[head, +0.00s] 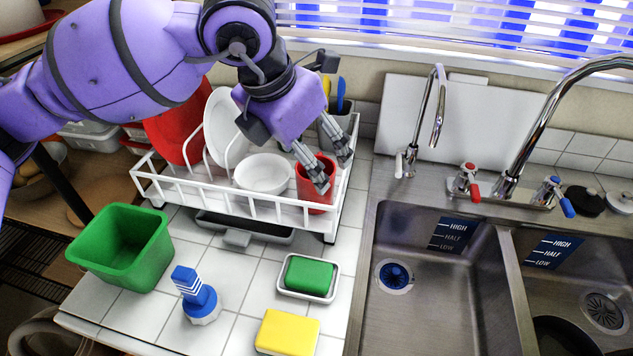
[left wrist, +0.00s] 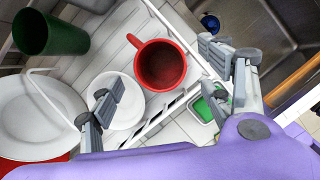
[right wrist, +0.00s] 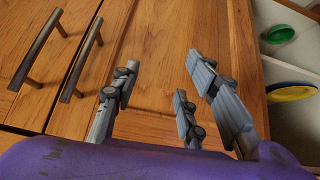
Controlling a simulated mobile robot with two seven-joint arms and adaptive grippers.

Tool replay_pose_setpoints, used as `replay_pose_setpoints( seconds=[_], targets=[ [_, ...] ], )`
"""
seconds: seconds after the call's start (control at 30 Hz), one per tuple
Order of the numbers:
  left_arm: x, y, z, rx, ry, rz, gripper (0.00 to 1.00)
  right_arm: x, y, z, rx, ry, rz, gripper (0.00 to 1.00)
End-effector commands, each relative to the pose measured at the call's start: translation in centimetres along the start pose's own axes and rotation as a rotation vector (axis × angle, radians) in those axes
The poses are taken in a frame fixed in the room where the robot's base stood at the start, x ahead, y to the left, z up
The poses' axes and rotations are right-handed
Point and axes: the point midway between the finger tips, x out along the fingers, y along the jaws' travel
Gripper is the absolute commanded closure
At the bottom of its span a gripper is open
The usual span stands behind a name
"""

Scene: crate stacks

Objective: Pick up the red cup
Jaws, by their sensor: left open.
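The red cup (head: 312,201) stands upright in the front right corner of the white dish rack, beside a white bowl. In the left wrist view, I look down into the empty red cup (left wrist: 161,66). My left gripper (head: 334,174) is open at the cup, coming from above. One fingertip overlaps the cup in the head view and the other is to its right. In the left wrist view the cup lies between the spread fingers; I cannot tell whether they touch it. My right gripper (right wrist: 158,85) is open and empty in front of wooden cabinet doors.
The dish rack (head: 250,208) also holds a white bowl (head: 263,173), a white plate (head: 221,125) and a red plate (head: 172,130). A green bin (head: 122,247), brush (head: 197,295) and sponges stand in front. The sink (head: 425,285) is right. Cabinet handles (right wrist: 82,62) are near my right gripper.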

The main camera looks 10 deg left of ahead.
Motion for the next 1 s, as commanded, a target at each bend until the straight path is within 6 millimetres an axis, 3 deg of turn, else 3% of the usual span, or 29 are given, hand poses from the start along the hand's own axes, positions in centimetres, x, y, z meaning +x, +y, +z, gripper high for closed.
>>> replay_pose_setpoints(
  seconds=[0.2,0.5,1.0],
  targets=[
    [2.9,0.1,-0.1,-0.001,0.001,-0.001,0.28,0.0,-0.1,-1.4,0.000,0.028,-0.002,0.60],
    [3.3,0.1,-0.1,-0.001,0.000,0.000,0.29,0.1,-0.1,-1.6,0.000,0.031,-0.003,0.60],
    [3.3,0.1,-0.1,-0.001,0.000,0.000,0.95,0.0,-0.1,-1.3,-0.001,0.024,-0.003,0.60]
  ],
)
